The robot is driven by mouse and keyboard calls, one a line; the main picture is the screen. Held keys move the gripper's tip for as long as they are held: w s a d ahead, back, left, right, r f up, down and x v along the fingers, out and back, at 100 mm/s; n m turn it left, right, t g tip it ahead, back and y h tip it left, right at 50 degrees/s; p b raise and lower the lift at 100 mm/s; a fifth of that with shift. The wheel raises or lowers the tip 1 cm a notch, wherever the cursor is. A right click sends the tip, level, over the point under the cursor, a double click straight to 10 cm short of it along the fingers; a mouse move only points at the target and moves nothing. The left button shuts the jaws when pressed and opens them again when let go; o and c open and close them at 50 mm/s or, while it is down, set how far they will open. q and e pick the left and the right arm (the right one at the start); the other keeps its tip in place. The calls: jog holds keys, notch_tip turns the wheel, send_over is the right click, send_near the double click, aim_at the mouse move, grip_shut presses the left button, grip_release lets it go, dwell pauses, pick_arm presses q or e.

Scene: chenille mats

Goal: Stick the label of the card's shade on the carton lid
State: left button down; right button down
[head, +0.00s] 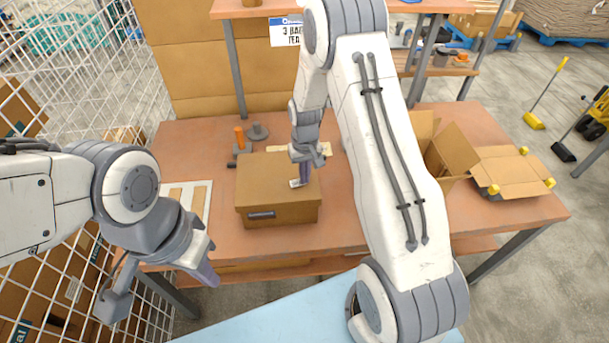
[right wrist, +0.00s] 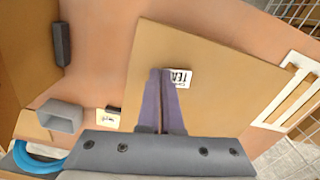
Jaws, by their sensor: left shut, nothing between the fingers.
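The closed brown carton (head: 262,188) stands on the bench, its lid (right wrist: 215,60) facing up. My right gripper (head: 303,184) is over the right part of the lid. Its purple fingers (right wrist: 161,72) are close together, with a small white label with dark print (right wrist: 182,78) at their tips. The label sits at or just above the lid; I cannot tell if it touches. Part of it is hidden by a finger. A small pale card with dark writing (right wrist: 108,119) lies beside the carton in the right wrist view. My left gripper (head: 207,275) is shut and empty, before the bench's front edge.
An open carton (head: 445,150) and a flat cardboard piece (head: 512,172) are on the right of the bench. A white frame-like tray (head: 203,187) lies left of the carton. An orange-handled tool (head: 240,138) stands behind it. A wire cage (head: 75,75) borders the left.

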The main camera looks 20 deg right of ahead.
jog(key=shift+f+b, duration=0.35)
jog(key=shift+f, duration=0.2)
dwell(0.6)
jog(key=c, duration=0.6)
grip_release()
jog(key=shift+c, duration=0.2)
jog(key=shift+r, duration=0.1)
jog(key=shift+r+p, duration=2.4)
jog(key=shift+r, duration=0.6)
